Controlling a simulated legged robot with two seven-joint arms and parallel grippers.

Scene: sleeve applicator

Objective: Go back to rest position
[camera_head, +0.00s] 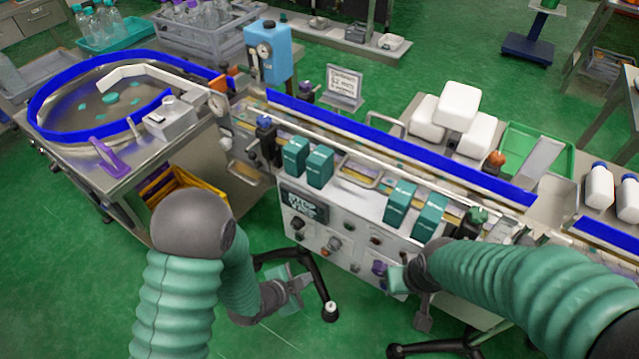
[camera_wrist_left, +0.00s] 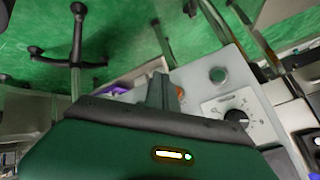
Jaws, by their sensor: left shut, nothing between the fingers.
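My left gripper (camera_head: 296,284) hangs in front of the machine, low and left of its control panel, with its fingers together and empty. In the left wrist view the gripper's finger (camera_wrist_left: 160,92) stands up in front of a grey panel. My right gripper (camera_head: 397,279) is at the front of the control panel, right of centre, partly hidden behind its own wrist; its finger spacing is unclear. The sleeve applicator (camera_head: 335,240) has a white front with knobs and buttons, and several teal boxes (camera_head: 318,166) stand along its top.
A round blue-rimmed feeder table (camera_head: 60,83) is at the left, with a yellow crate (camera_head: 172,187) below it. A black stand leg (camera_head: 325,285) is close to my left gripper. White containers (camera_head: 459,105) stand behind the conveyor. Green floor is open at front left.

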